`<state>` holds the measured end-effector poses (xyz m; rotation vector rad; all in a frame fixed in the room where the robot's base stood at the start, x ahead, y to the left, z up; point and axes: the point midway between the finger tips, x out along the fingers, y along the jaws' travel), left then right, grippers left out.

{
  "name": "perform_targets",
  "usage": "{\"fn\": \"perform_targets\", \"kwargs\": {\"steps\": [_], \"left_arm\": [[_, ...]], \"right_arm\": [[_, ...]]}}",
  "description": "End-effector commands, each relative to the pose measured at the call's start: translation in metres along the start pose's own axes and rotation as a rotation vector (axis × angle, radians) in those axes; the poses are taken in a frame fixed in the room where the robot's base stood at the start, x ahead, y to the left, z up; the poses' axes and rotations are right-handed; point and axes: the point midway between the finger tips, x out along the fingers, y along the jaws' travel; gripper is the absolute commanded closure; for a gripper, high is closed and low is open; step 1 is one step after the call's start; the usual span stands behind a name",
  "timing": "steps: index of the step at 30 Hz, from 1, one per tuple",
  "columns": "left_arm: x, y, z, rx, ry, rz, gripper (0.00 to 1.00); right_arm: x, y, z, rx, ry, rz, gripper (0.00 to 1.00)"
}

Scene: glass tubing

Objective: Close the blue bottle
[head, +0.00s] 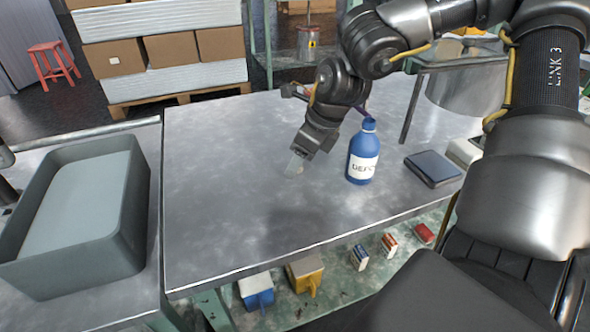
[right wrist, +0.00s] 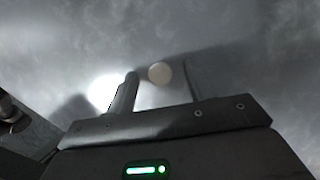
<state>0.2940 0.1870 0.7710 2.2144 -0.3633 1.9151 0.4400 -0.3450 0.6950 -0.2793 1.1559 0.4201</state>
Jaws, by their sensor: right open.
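The blue bottle (head: 362,158) stands upright on the metal table, with a white label on its front. Its lighter blue neck is at the top; at this size I cannot tell a cap on it. My right gripper (head: 296,166) is to the left of the bottle, apart from it, pointing down close to the tabletop. In the right wrist view my right gripper (right wrist: 160,85) is open, its two fingers apart. A small pale round disc (right wrist: 159,73), possibly a cap, shows on the table between the fingertips, not gripped. My left gripper is not in view.
A dark blue flat box (head: 433,168) lies right of the bottle. A large grey bin (head: 128,225) stands at the left. The table's front and left (head: 225,235) are clear. Small boxes and containers sit on the shelf below. Cartons are stacked on a pallet behind.

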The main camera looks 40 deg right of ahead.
Motion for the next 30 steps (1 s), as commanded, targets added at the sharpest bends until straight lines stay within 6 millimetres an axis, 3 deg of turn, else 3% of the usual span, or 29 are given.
{"fn": "perform_targets", "kwargs": {"steps": [11,21,30], "left_arm": [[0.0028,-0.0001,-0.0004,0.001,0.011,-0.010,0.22],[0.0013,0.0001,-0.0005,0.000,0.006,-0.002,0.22],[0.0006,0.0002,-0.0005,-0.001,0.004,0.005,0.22]], "right_arm": [[0.0014,-0.0001,0.0003,0.000,0.000,-0.001,0.47],[0.0014,-0.0001,0.0004,0.000,0.000,-0.001,0.92],[0.0013,-0.0001,0.0004,0.000,0.000,-0.001,0.95]]}}
